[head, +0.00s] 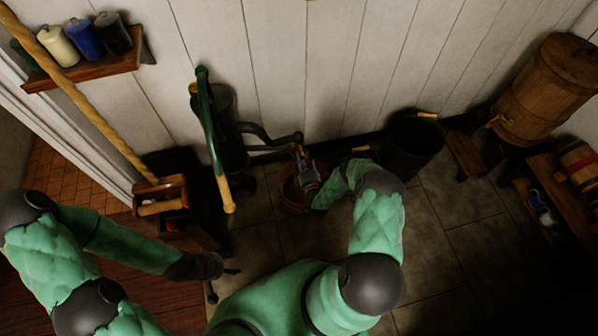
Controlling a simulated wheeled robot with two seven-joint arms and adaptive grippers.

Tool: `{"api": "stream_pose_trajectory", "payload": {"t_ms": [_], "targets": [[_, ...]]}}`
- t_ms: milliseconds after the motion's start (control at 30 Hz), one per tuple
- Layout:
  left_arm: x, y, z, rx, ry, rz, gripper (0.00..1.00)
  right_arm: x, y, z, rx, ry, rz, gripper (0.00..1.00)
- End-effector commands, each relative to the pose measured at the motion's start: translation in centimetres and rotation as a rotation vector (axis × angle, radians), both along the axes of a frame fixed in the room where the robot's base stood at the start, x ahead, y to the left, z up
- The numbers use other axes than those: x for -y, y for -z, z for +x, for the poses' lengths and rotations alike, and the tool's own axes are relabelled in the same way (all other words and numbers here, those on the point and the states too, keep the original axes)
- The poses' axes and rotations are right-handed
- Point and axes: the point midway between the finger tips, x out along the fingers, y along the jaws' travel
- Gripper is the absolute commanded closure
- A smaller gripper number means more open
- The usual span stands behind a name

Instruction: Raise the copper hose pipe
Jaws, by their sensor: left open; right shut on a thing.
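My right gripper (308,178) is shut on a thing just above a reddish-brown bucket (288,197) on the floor. What it holds is small, dark and partly hidden by the gripper; it is probably the copper hose pipe, but I cannot make out its shape. A dark green pump (207,115) with a wooden-ended handle (226,194) stands against the wall to the left. Its dark spout (270,140) reaches right, ending close to the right gripper. My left gripper (226,284) is open and empty at the lower left, over the floor.
A wooden box (160,190) stands left of the pump, near a long pole (90,108). A black bucket (414,145) and a wooden barrel (548,90) stand to the right. A shelf (85,72) holds jars. The tiled floor at lower right is clear.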

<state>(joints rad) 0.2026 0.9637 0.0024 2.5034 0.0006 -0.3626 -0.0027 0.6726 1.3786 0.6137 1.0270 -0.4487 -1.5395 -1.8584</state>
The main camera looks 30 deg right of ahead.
Motion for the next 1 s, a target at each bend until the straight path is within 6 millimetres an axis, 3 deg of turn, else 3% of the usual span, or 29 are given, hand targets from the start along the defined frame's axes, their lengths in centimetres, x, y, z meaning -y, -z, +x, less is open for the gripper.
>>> {"api": "stream_pose_trajectory", "payload": {"t_ms": [33,1000], "targets": [[0.0,-1.3,0.0,0.000,0.000,0.000,0.31,0.1,-1.7,0.1,0.006,-0.001,-0.004,0.93],[0.0,-13.8,0.0,0.000,0.000,0.000,0.31,0.1,-18.1,0.3,0.008,0.000,-0.004,0.93]]}}
